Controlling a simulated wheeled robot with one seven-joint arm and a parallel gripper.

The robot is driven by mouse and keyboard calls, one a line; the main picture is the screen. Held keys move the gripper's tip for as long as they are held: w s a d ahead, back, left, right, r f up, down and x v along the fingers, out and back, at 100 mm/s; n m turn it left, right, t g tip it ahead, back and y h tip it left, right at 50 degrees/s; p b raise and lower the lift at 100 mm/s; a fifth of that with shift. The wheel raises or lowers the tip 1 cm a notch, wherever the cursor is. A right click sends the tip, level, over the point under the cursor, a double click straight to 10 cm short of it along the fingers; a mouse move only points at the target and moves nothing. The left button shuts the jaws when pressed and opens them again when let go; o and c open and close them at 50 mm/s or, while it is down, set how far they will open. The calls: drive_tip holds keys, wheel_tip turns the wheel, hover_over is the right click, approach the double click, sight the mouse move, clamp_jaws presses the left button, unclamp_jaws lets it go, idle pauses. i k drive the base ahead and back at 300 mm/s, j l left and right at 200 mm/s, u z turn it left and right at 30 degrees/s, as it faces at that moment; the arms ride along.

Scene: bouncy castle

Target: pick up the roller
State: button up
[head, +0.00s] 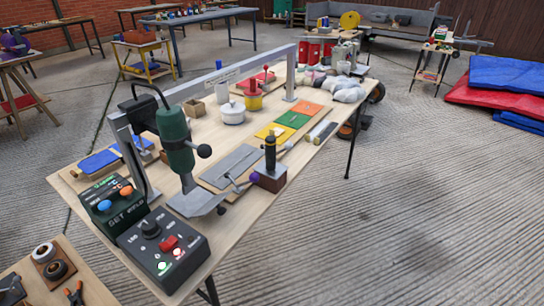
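I cannot pick out the roller with certainty. A small tool with a purple end (253,178) lies at the near right edge of the long wooden workbench (255,215), partly hidden beside a block with an upright black handle (270,153). Its far end is too small to make out. Farther along the same edge, a short grey-and-yellow cylinder (323,132) lies on its side. My gripper is not in view.
A green upright machine head (175,140) with a grey foot and two control boxes (163,247) crowd the bench's near end. A metal rail (225,75) spans the bench lengthwise. Colour sample panels (292,120) lie mid-bench.

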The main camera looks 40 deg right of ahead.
sight(269, 167)
drive_tip(key=i+l+u, duration=0.15)
drive_tip(key=l+u, duration=0.2)
drive_tip(key=i+l+u, duration=0.1)
drive_tip(key=l+u, duration=0.25)
drive_tip(key=l, duration=0.25)
drive_tip(key=l+u, duration=0.35)
drive_tip(key=l, duration=0.15)
drive_tip(key=i, duration=0.05)
